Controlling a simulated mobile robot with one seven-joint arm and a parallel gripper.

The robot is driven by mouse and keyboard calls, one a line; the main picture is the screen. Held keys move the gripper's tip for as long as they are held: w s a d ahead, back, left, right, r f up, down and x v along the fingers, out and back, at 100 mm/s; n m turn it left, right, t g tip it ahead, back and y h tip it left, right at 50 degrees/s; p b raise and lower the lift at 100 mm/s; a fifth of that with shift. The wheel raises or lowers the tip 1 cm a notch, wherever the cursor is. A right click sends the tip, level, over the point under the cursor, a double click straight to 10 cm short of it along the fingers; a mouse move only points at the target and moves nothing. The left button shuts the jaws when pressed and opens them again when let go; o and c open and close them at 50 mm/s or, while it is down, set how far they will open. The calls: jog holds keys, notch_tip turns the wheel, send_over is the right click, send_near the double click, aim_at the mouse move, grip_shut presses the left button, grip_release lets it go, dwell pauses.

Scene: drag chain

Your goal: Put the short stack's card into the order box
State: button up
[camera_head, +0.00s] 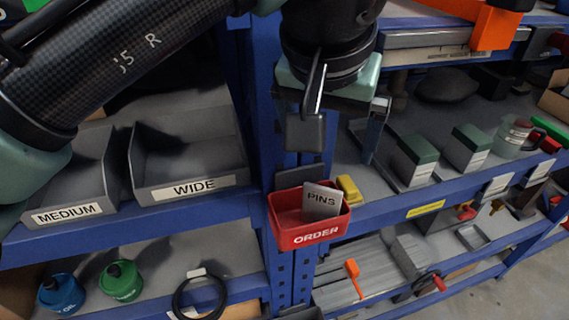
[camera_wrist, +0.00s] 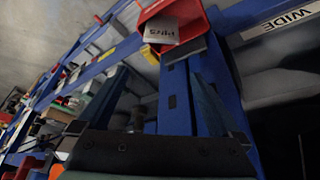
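The red order box (camera_head: 310,237), labelled ORDER, is fixed to the front of the blue upright. A pale card (camera_head: 321,201) marked PINS stands tilted inside it, its upper part above the rim. In the wrist view the red box (camera_wrist: 148,10) is at the top, with the card (camera_wrist: 162,32) in its mouth. My gripper (camera_head: 340,133) is above the box and apart from the card. Its two fingers are spread with nothing between them, as the wrist view also shows (camera_wrist: 160,95). The card's lower part is hidden by the box's front wall.
Grey bins labelled MEDIUM (camera_head: 67,213) and WIDE (camera_head: 193,187) sit on the left shelf. A yellow block (camera_head: 348,188) lies just behind the box's right side. Green-topped boxes (camera_head: 414,160) stand on the right shelf. The blue upright (camera_head: 290,270) is behind and below the box.

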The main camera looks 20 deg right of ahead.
jog(key=b+v, duration=0.2)
jog(key=v, duration=1.1)
